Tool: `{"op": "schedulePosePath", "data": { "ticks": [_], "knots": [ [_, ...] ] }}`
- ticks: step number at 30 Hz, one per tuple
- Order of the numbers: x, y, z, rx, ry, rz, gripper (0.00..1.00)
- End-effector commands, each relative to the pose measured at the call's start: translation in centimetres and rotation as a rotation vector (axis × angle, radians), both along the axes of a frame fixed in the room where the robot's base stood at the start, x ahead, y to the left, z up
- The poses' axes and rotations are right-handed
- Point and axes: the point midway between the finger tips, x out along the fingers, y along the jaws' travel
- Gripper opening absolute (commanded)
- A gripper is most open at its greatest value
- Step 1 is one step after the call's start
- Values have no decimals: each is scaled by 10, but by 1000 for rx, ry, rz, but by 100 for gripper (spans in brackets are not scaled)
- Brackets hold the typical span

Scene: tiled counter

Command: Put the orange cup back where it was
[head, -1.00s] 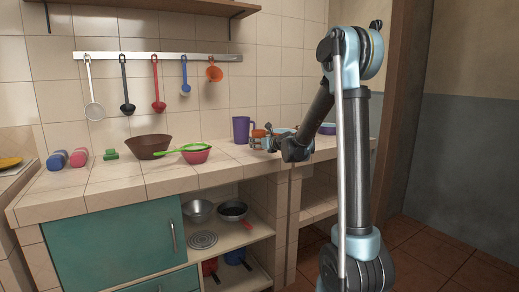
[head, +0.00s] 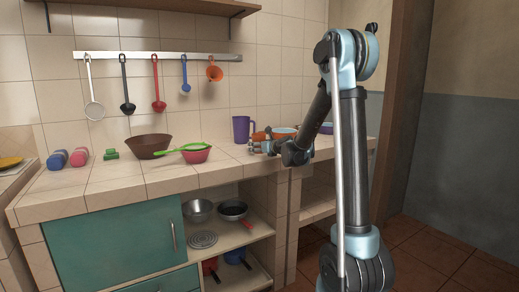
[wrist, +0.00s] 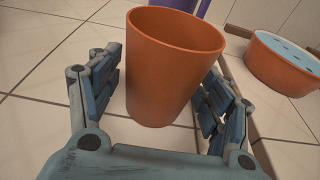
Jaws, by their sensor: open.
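The orange cup (wrist: 172,75) stands upright on the tiled counter in the wrist view, with its wide rim up. In the head view, only part of the orange cup (head: 259,136) shows behind my gripper. My gripper (wrist: 165,100) is open, with one finger on each side of the cup's lower part. I cannot tell whether either finger touches it. In the head view, my gripper (head: 258,147) is low over the counter.
A purple mug (head: 241,129) stands behind the cup. An orange bowl with a blue inside (wrist: 285,65) is to its right. A red bowl with a green strainer (head: 196,154) and a brown bowl (head: 148,147) stand further left. Utensils hang from a wall rail (head: 160,57).

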Motion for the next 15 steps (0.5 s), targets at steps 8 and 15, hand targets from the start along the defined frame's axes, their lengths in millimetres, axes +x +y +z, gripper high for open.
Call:
{"op": "schedulePosePath", "data": {
  "ticks": [8,15],
  "knots": [
    [-16,-12,5,1,0,-1,72],
    [-45,-33,13,1,1,-3,72]
  ]
}}
